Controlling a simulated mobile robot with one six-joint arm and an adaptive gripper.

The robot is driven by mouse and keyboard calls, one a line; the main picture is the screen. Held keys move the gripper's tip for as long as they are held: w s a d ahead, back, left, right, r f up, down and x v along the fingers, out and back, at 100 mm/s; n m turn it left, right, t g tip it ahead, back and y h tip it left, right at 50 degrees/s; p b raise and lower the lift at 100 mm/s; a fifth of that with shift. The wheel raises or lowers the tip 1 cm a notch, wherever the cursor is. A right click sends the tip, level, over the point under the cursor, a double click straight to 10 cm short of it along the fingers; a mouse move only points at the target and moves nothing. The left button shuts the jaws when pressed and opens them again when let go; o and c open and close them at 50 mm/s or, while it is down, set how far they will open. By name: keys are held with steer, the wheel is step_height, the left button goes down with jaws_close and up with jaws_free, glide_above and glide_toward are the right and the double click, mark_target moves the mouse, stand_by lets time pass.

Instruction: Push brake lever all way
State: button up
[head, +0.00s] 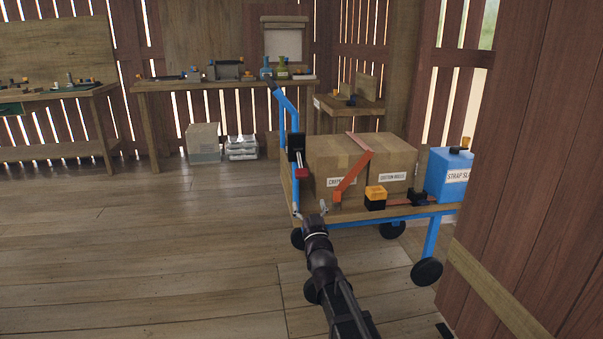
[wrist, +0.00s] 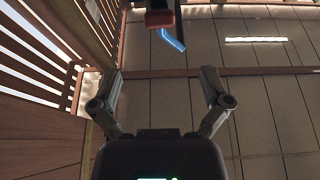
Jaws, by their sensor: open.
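The brake lever is a short pale rod with a red end (head: 302,173), hanging below a black housing (head: 296,142) on the blue handle post of a cart (head: 288,190). In the wrist view a red and black part, likely the lever end (wrist: 160,17), shows at the top, above and between my fingers. My gripper (head: 311,210) is open and empty, pointing up from below by the cart's near left corner. Its spread fingers also show in the wrist view (wrist: 159,78). It is below the red end, with a visible gap between them.
The cart carries cardboard boxes (head: 340,157) under an orange strap (head: 354,174), a yellow and black block (head: 375,197) and a blue container (head: 449,174). A reddish wooden panel (head: 530,150) stands close at right. Workbenches (head: 225,84) line the back. The floor at left (head: 140,250) is clear.

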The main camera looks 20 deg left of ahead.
mark_target(303, 177)
steer(key=p+x, duration=0.4)
steer(key=x, duration=0.8)
steer(key=shift+w+a+r, duration=0.1)
steer(key=shift+w+a, duration=0.05)
steer(key=shift+w, duration=0.1)
steer(key=shift+p, duration=0.3)
steer(key=c, duration=1.2)
